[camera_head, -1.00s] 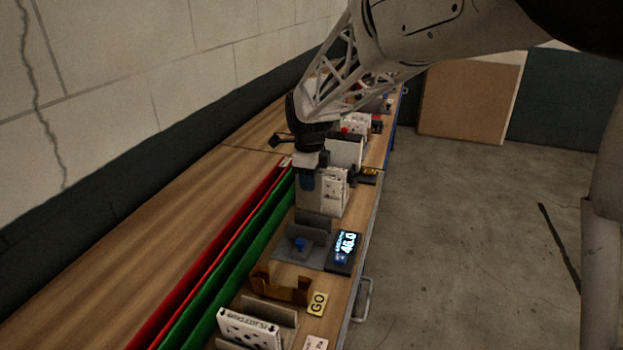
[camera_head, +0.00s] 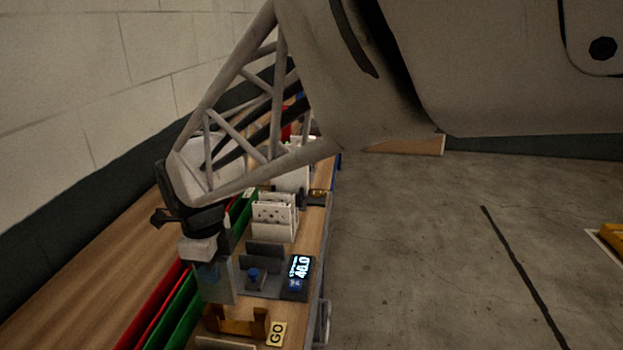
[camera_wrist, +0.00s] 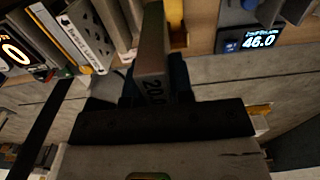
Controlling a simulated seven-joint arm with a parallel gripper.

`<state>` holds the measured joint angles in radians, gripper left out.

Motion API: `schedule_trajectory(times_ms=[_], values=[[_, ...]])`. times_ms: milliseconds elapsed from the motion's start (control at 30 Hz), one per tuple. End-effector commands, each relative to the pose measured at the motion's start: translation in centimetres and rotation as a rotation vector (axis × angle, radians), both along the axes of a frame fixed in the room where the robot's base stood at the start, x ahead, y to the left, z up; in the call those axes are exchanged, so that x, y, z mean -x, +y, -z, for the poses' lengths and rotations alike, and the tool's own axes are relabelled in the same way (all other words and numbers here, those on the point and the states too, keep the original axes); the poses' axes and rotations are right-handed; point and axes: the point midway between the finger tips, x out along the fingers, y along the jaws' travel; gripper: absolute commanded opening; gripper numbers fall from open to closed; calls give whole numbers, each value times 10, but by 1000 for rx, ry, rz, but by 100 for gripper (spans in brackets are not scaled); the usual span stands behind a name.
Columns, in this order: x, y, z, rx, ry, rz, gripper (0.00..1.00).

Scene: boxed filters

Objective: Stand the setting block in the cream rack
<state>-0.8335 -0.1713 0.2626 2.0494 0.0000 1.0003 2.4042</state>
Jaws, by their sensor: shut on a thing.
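The setting block (camera_head: 216,281) is a grey upright slab in the head view. In the wrist view it is a grey-brown block (camera_wrist: 152,45) whose near end is marked 20.0. My gripper (camera_head: 208,262) is shut on the block's upper end; its dark fingers also show in the wrist view (camera_wrist: 153,82). The block hangs upright, left of the grey stand and display and behind the brown holder. A pale cream rack-like unit (camera_head: 272,237) with white perforated boxes stands behind the block to the right; I cannot tell for sure that it is the cream rack.
A display reading 46.0 (camera_head: 298,272) and a grey stand with a blue knob (camera_head: 254,279) stand near the bench's right edge. The brown holder (camera_head: 240,323) and GO card (camera_head: 277,332) are in front. Red and green rails (camera_head: 168,305) run along the left.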

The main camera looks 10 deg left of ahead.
Motion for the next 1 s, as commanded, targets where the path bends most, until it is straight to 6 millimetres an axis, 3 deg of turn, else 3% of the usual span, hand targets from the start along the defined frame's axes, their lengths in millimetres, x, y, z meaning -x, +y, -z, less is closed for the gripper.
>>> schedule_trajectory(times_ms=[100,333,1000], values=[[29,-4,-1,-1,-1,-3,0],[59,-12,1,-1,0,-2,0],[66,-14,2,0,0,0,0]])
